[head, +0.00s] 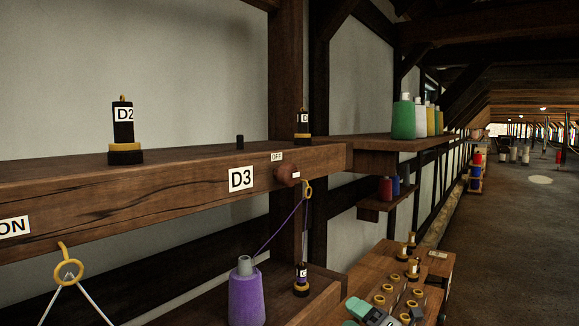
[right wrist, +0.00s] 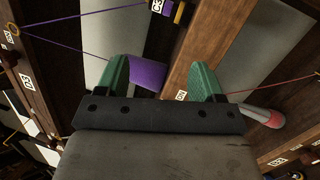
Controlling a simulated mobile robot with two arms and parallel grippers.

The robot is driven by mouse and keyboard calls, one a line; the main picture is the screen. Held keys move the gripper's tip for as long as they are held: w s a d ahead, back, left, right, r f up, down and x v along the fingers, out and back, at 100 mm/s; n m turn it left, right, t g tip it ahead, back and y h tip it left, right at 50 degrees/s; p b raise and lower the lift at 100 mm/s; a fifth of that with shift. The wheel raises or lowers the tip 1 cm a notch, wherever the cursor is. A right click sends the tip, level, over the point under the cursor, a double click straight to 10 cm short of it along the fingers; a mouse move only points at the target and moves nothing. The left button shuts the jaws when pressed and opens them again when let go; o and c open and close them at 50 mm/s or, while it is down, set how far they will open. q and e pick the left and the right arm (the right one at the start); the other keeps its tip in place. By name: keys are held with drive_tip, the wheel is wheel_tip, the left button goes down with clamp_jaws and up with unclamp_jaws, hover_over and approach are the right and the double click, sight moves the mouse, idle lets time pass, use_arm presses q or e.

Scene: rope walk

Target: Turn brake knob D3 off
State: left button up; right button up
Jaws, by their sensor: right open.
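Brake knob D3 (head: 288,176) is a small reddish-brown knob on the front of the wooden beam, just right of the D3 label (head: 241,179). A small OFF sign (head: 277,157) is above it. I cannot tell which way the knob is turned. No gripper touches it. My right gripper (right wrist: 161,66) is open, its green fingers spread apart, with part of a purple cone (right wrist: 148,80) seen beyond them. What looks like its teal fingers shows low in the head view (head: 370,313), below and right of the knob. My left gripper is not in view.
A yellow ring (head: 307,188) beside the knob carries purple yarn from a purple cone (head: 246,294). A D2 bobbin (head: 123,130) stands on the beam. A bench with several spools (head: 388,290) is lower right. The right aisle floor is open.

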drive_tip(key=s+a+r+n+g+y, duration=0.1)
drive_tip(key=s+a+r+n+g, duration=0.1)
drive_tip(key=r+n, duration=0.6)
drive_tip(key=s+a+r+n+g+y, duration=0.1)
drive_tip(key=s+a+r+n+g, duration=0.15)
drive_tip(key=r, duration=0.85)
drive_tip(key=n+h+p, duration=0.2)
drive_tip(key=n, duration=0.5)
approach(293, 174)
drive_tip(key=shift+t, duration=0.35)
drive_tip(key=p+x, duration=0.5)
drive_tip(key=x, duration=0.4)
drive_tip(key=shift+a+r, duration=0.1)
drive_tip(key=shift+a, duration=0.3)
drive_tip(key=shift+w+a+p, duration=0.4)
drive_tip(key=shift+a, duration=0.05)
drive_tip(key=shift+f, duration=0.25)
